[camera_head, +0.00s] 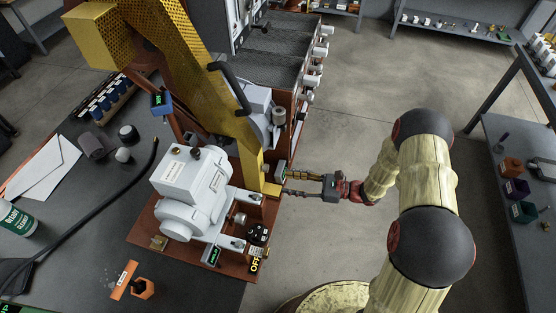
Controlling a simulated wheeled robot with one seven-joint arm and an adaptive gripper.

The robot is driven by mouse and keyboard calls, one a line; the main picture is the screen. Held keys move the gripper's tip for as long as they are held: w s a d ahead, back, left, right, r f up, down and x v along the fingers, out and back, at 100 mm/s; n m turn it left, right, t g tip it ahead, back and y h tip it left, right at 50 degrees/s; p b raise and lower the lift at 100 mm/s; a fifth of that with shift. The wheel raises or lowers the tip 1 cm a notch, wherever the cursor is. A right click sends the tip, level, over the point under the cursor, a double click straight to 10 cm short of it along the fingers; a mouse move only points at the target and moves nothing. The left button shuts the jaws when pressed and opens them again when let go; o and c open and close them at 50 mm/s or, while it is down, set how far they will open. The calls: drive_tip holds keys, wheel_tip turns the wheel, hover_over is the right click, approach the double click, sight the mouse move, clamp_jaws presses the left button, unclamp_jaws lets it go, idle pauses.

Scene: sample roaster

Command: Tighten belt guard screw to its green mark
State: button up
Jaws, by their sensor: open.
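The yellow belt guard (203,75), partly perforated, slopes down from the upper left to a foot (268,188) by the base's right side. My gripper (284,184) comes in from the right, with its two dark fingers pointing left, one above the other in the picture. It is open, and its tips are close to the guard's foot; I cannot tell whether they touch anything. I cannot make out the guard screw or its green mark; they may be hidden or too small.
A white motor housing (190,182) stands on the red-brown base (150,222) left of my gripper. A black switch (258,234) sits near the base's front edge. A black hose (95,215) crosses the dark bench. Open floor (345,110) lies right of the machine.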

sight(265, 168)
drive_tip(key=w+a+r+t+b, duration=0.1)
drive_tip(key=w+a+r+b, duration=0.1)
drive_tip(key=w+a, duration=0.2)
drive_tip(key=shift+w+a+r+m+y, duration=0.15)
drive_tip(key=shift+w+a+m+y, duration=0.2)
drive_tip(key=shift+a, duration=1)
drive_tip(key=shift+c, duration=0.4)
clamp_jaws()
